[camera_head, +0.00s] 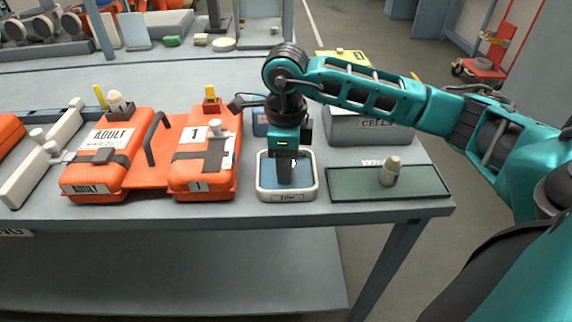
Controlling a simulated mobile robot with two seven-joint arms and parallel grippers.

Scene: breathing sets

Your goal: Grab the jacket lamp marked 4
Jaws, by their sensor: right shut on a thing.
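My right gripper (284,181) points straight down into a white-rimmed tray (314,187) with a blue lining. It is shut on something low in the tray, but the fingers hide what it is. A cream lamp-like piece with a grey base (390,172) stands on a green mat to the right of the tray, apart from the gripper. Another similar pale piece (116,103) stands in a dark holder behind the orange jacket (100,165) marked ADULT. I cannot read a 4 on any lamp. My left gripper is not in view.
A second orange pack (204,178) marked 1 lies close to the left of the tray. A grey box (355,125) marked CELLS and a yellow case (343,58) are behind, partly under my arm. The table's front edge is just before the tray.

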